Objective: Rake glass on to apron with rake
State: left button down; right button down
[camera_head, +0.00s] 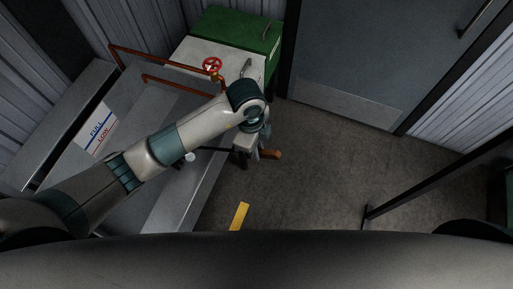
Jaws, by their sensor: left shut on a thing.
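My left arm reaches in from the left over a grey metal bench. Its gripper (245,148) is beyond the bench's right edge, shut on what looks like the rake. The rake's orange-brown handle end (271,154) sticks out to the right of the jaws. A thin dark shaft (213,149) runs left from the jaws over the bench and passes behind my arm; I cannot make out the rake's head. A small whitish round thing (190,157) shows beside my forearm; I cannot tell what it is. I cannot pick out the glass or the apron. My right gripper is not in view.
A FULL/LOW sign (97,127) is on the grey bench (172,205). Red-brown pipes with a red valve wheel (212,64) run behind my arm. A green-and-white cabinet (240,38) stands at the back, near a grey door (365,55).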

pick_arm(q)
notch_tip(320, 180, up, 10)
jog(key=a, duration=0.1)
jog(key=shift+w+a, duration=0.2)
jog(key=shift+w, duration=0.1)
dwell(0.7)
dwell(1.3)
